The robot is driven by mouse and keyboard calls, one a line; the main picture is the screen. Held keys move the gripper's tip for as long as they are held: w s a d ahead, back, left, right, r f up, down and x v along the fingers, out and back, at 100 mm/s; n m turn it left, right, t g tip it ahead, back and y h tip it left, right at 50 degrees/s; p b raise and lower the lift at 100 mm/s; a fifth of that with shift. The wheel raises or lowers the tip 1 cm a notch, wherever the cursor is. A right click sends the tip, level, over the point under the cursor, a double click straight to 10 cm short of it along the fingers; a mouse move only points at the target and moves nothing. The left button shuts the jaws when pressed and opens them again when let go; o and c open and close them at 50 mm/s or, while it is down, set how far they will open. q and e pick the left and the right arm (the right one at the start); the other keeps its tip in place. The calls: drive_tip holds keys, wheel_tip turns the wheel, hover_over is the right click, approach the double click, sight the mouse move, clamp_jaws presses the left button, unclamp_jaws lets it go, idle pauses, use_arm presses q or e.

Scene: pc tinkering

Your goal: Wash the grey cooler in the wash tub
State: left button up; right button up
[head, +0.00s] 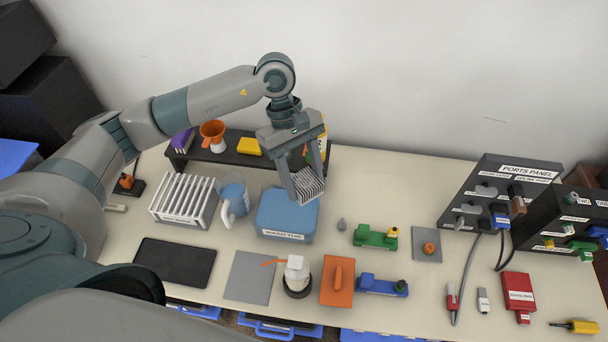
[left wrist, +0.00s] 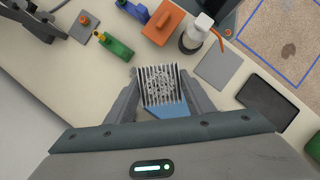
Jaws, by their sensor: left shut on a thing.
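The grey cooler (head: 308,184), a finned block, is between the fingers of my left gripper (head: 304,178). The left gripper is shut on it and holds it over the blue wash tub (head: 287,216), near the tub's back right part. I cannot tell whether the cooler touches the tub. In the left wrist view the cooler (left wrist: 161,86) shows its fins between the two fingers, with speckled marks over them. A part of the blue tub (left wrist: 168,110) shows below it; the rest is hidden by the gripper. My right gripper is not in view.
A white slotted rack (head: 184,200) and a blue-and-white jug (head: 234,197) stand left of the tub. A dark shelf (head: 225,155) is behind. An orange block (head: 337,281) and a white bottle (head: 297,270) are in front. Green parts (head: 375,238) lie right.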

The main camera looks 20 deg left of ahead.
use_arm(q)
drive_tip(key=n, duration=0.1)
drive_tip(key=a+f+n, duration=0.1)
drive_tip(key=shift+w+n+t+p, duration=0.15)
drive_tip(key=shift+n+t+p, duration=0.15)
drive_tip(key=shift+t, duration=0.1)
drive_tip(key=w+a+f+n+t+p, duration=0.1)
drive_tip(key=a+f+n+t, duration=0.1)
drive_tip(key=a+f+n, duration=0.2)
drive_tip(key=f+n, duration=0.1)
drive_tip(key=n, duration=0.1)
drive_tip(key=shift+a+f+n+t+p, duration=0.3)
drive_tip(key=shift+a+n+t, duration=0.05)
drive_tip(key=shift+n+t, duration=0.05)
